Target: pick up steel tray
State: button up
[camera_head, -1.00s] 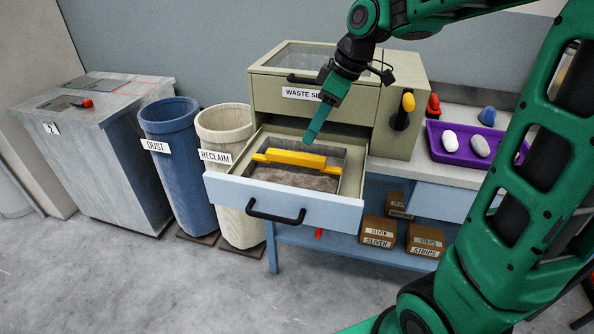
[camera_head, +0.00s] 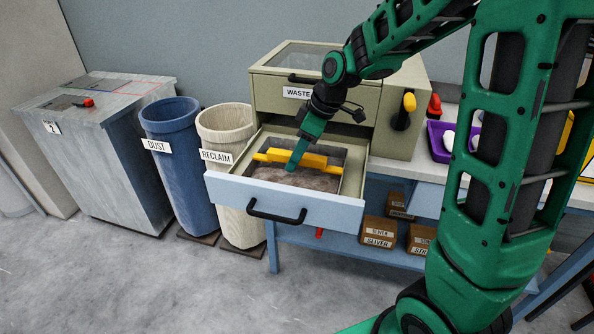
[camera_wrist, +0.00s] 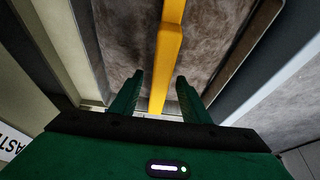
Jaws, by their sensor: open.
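The steel tray (camera_head: 322,180) sits in the pulled-out drawer (camera_head: 290,206) of the waste cabinet. It holds grey-brown fluff and has a yellow bar handle (camera_head: 315,161) across it. My gripper (camera_head: 292,165) points down at the handle in the head view, its fingers overlapping the handle's middle. In the wrist view my gripper (camera_wrist: 157,88) is open, with one finger on each side of the yellow handle (camera_wrist: 169,50). The handle runs between the fingers without visible contact. I cannot tell the exact height of the fingertips relative to the bar.
A blue dust bin (camera_head: 180,165) and a pale reclaim bin (camera_head: 228,175) stand left of the drawer. The cabinet (camera_head: 400,145) rises behind it. A purple tray (camera_head: 436,145) is on the bench at right, partly behind my arm. Boxes (camera_head: 378,231) sit on the shelf below.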

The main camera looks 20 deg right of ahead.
jog(key=shift+c, duration=0.3)
grip_shut()
